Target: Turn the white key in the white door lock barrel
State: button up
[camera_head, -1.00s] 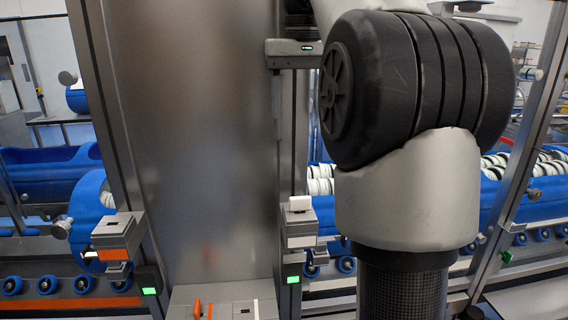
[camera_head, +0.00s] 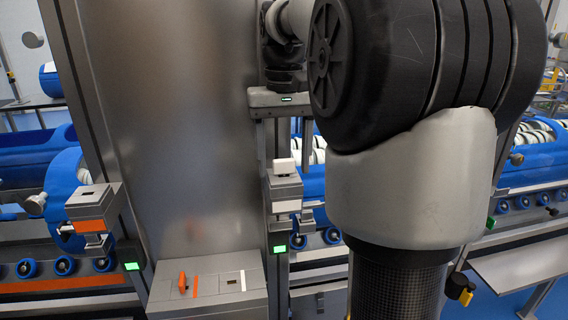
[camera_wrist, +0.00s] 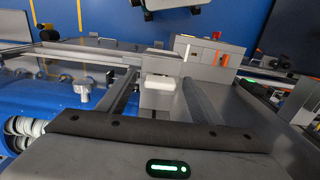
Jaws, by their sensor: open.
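The white key (camera_head: 284,166) stands in the top of the white door lock barrel (camera_head: 287,190), a grey block with a white label on its front, right of the tall metal door panel. My gripper (camera_wrist: 161,77) is open. In the wrist view its two dark fingers reach toward the lock, one on each side of the white key (camera_wrist: 159,82), with space between the fingers and the key. In the head view my gripper's body hangs above the key, and its fingertips are hard to make out. I cannot tell whether the fingertips are level with the key.
A grey box (camera_head: 206,300) below holds an orange key (camera_head: 182,281) and a slot beside a white stripe. Another lock with an orange label (camera_head: 92,226) stands left of the panel (camera_head: 165,130). Blue tubs and roller rails lie behind.

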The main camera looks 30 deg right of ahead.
jog(key=shift+f, duration=0.1)
jog(key=c, duration=1.2)
jog(key=shift+n+p, duration=0.55)
jog(key=shift+n, duration=0.25)
jog(key=shift+n+p, duration=0.4)
jog(key=shift+n, duration=1)
jog(key=shift+n+p, duration=0.4)
jog(key=shift+n, duration=0.2)
jog(key=n+p, duration=0.1)
jog(key=n, duration=0.2)
